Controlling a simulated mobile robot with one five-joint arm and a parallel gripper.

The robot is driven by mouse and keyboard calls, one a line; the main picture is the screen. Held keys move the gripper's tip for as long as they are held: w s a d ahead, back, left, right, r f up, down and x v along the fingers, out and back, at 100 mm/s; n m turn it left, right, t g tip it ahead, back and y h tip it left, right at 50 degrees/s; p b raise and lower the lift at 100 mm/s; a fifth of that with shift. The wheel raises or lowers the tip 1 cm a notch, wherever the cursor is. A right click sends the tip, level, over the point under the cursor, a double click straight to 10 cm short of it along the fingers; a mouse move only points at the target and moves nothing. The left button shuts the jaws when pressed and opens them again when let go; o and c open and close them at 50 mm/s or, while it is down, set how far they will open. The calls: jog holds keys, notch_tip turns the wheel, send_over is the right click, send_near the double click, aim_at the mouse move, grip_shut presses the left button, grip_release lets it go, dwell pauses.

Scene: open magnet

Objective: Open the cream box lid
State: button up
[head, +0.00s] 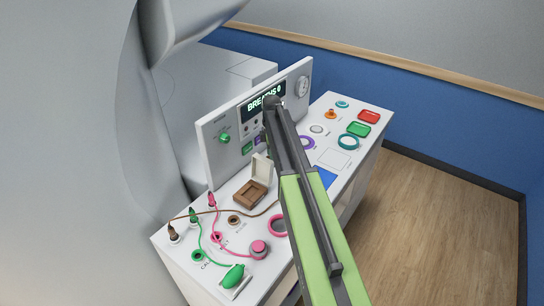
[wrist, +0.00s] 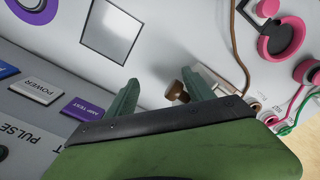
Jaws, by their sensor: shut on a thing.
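In the head view the cream box lid (head: 262,168) stands raised, roughly upright, at the back of the open box (head: 250,193), which shows a brown inside. My arm crosses just right of the lid and hides my gripper in that view.
A white upright panel (head: 214,153) with buttons and a dial stands along the back of the bench. A brown cable, pink rings (head: 278,225) and a green plug (head: 233,275) lie at the front left. Coloured buttons and rings fill the right end.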

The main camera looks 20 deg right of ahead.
notch_tip(320, 180, up, 17)
jog(key=p, duration=1.5)
jog(key=shift+d+f+p, duration=0.2)
jog(key=shift+p, duration=0.1)
